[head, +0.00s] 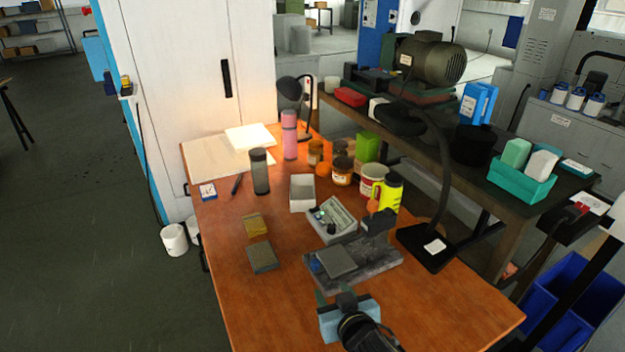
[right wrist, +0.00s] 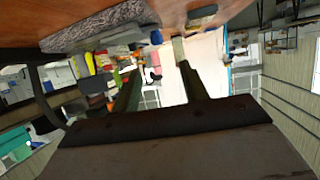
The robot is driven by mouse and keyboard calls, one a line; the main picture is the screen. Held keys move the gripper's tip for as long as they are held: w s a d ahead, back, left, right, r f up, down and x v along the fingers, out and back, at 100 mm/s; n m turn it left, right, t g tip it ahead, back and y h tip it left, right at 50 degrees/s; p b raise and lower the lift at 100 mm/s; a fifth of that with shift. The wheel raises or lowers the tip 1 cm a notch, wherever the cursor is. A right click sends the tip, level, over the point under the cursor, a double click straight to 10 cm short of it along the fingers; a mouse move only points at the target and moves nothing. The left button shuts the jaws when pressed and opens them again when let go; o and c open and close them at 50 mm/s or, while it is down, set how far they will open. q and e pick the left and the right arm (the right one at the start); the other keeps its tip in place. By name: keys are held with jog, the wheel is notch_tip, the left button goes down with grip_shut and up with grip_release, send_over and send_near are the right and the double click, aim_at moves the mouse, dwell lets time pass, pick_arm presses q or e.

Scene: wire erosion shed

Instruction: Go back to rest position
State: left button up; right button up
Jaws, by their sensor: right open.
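My right gripper (head: 334,296) is low in the head view, over the near part of the orange wooden table (head: 420,305). Its arm comes in from the bottom edge. In the right wrist view my right gripper (right wrist: 157,60) shows two dark fingers spread apart with nothing between them. My left gripper is not in view.
A lamp base (head: 426,248) with a curved neck stands right of the plate. The table's near right corner is clear. A bench (head: 450,158) runs behind, right.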

jog(key=s+d+g+h, duration=0.1)
jog(key=s+d+g, duration=0.5)
jog(key=s, duration=0.7)
jog(key=s+d+g+h, duration=0.2)
jog(key=s+d+g, duration=0.2)
jog(key=s+d, duration=0.7)
jog(key=s+a+f, duration=0.1)
jog(key=s+f, duration=0.1)
jog(key=f, duration=1.1)
jog(key=s+a+f, duration=0.2)
jog(key=f, duration=1)
jog(key=s+d+f+g, duration=0.2)
jog(key=s+d+f, duration=0.1)
jog(key=s+f, duration=1.1)
jog(key=shift+s+f, duration=0.4)
jog(key=shift+s, duration=0.85)
